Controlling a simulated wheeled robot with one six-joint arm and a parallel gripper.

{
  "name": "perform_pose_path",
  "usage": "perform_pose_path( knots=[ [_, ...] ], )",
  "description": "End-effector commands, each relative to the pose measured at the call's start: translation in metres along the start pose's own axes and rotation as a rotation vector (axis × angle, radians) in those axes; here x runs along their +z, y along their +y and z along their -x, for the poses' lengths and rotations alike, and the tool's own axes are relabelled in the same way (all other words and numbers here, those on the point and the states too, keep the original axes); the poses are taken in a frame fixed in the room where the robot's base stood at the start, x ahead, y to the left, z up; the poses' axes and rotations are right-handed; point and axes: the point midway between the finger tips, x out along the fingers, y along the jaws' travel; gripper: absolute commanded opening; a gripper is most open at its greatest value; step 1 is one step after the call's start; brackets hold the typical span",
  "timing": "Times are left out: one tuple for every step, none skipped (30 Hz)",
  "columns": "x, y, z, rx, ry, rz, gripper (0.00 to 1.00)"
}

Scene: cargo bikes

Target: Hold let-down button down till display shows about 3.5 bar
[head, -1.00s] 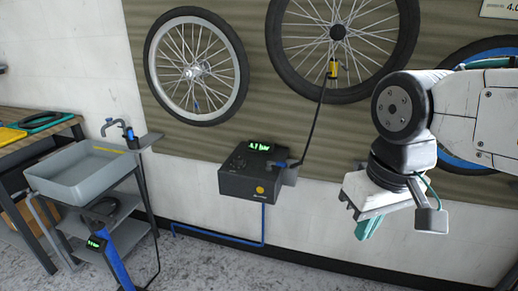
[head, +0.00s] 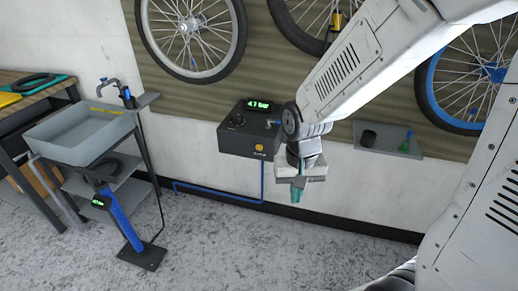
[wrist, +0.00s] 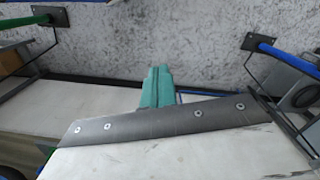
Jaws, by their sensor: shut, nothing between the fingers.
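The dark inflator box (head: 235,144) is mounted on the wall in the head view. Its green lit display (head: 258,104) seems to read 4.7 bar, but the digits are small. An orange round spot (head: 259,147) shows on its front face, and small dark controls (head: 236,120) sit on top. I cannot tell which of these is the let-down button. My gripper (head: 297,191) has teal fingers, shut and empty, pointing down in front and to the right of the box. The fingers also show together in the wrist view (wrist: 157,85). My arm hides the box's right end.
Bike wheels (head: 192,30) hang above. The floor below is clear.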

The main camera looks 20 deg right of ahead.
Motion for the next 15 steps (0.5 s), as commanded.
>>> perform_pose_path(
  knots=[
    [-0.010,-0.006,-0.016,-0.005,0.012,-0.040,0.00],
    [-0.016,-0.009,-0.025,-0.011,0.026,-0.068,0.00],
    [-0.025,-0.014,-0.036,-0.020,0.047,-0.107,0.00],
    [-0.031,-0.018,-0.045,-0.028,0.062,-0.138,0.00],
    [-0.037,-0.021,-0.054,-0.037,0.080,-0.170,0.00],
    [-0.045,-0.026,-0.066,-0.050,0.102,-0.215,0.00],
    [-0.052,-0.030,-0.074,-0.062,0.121,-0.249,0.00],
    [-0.058,-0.033,-0.083,-0.075,0.140,-0.285,0.00],
    [-0.067,-0.038,-0.095,-0.095,0.166,-0.335,0.00],
    [-0.073,-0.041,-0.103,-0.111,0.187,-0.373,0.00],
    [-0.079,-0.045,-0.111,-0.130,0.208,-0.411,0.00],
    [-0.088,-0.050,-0.122,-0.157,0.237,-0.466,0.00],
    [-0.094,-0.053,-0.131,-0.179,0.259,-0.508,0.00],
    [-0.100,-0.057,-0.138,-0.205,0.281,-0.553,0.00],
    [-0.109,-0.062,-0.148,-0.244,0.314,-0.614,0.00]
  ],
)
